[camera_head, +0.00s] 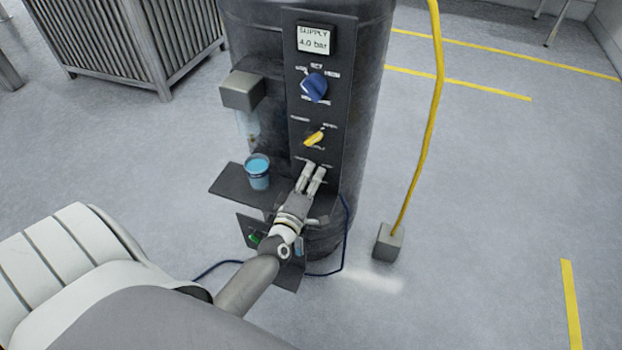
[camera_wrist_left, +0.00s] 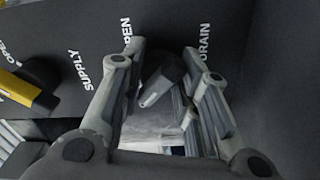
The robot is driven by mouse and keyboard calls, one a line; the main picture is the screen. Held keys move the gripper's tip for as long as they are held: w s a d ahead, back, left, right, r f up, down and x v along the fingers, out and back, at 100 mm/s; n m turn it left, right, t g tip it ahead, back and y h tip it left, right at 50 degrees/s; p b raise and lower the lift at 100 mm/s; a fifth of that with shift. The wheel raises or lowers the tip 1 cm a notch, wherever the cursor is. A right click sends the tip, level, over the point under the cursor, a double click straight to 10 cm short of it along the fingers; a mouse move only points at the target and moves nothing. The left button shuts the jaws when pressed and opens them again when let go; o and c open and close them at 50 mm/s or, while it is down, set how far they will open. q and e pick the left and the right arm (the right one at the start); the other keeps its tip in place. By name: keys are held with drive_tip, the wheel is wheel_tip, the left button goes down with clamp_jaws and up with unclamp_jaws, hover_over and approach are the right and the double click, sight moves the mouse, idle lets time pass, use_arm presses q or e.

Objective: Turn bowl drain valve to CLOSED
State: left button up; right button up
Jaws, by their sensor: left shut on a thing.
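My left gripper (camera_head: 311,180) reaches the lowest control on the dark panel, under the yellow handle, and is shut on the bowl drain valve. In the left wrist view the valve's dark knob with a light grey pointer (camera_wrist_left: 163,82) sits between the two fingers of my left gripper (camera_wrist_left: 166,62). The words OPEN and DRAIN are printed beside it, partly covered by the fingers. In the head view the gripper hides the valve. My right gripper is in neither view.
Above are the yellow handle (camera_head: 315,138), a blue knob (camera_head: 314,87) and a supply display reading 4.0 bar (camera_head: 313,39). A cup of blue liquid (camera_head: 257,172) stands on a small shelf (camera_head: 228,187) to the left. A yellow hose (camera_head: 433,110) rises from a grey block (camera_head: 388,241) at the right.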

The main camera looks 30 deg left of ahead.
use_arm(q)
drive_tip(key=shift+o, duration=0.5)
drive_tip(key=shift+n, duration=1)
drive_tip(key=o, duration=0.9)
drive_tip(key=shift+s, duration=0.1)
drive_tip(key=v, duration=1.2)
